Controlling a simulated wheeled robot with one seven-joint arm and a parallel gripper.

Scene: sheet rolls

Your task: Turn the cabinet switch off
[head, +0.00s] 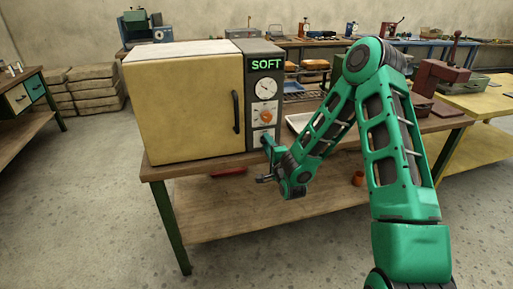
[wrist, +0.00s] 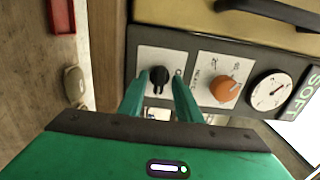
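The cream cabinet (head: 185,100) stands on a wooden bench, its door closed. Its dark control panel (head: 263,75) carries a lit green SOFT display, a round gauge and an orange dial (head: 265,115), which also shows in the wrist view (wrist: 225,90). The black switch knob (wrist: 158,78) sits on a pale plate at the panel's end beyond the orange dial. My gripper (wrist: 160,84) is open, with one finger on each side of the knob in the wrist view. I cannot tell whether they touch it. In the head view my gripper (head: 266,160) is at the panel's lower end and hides the knob.
The black door handle (head: 236,112) sticks out left of the panel. A white tray (head: 298,122) lies on the bench right of the cabinet. A red object (head: 228,171) and an orange cup (head: 358,178) are on the lower shelf. A red clamp (head: 435,75) stands at right.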

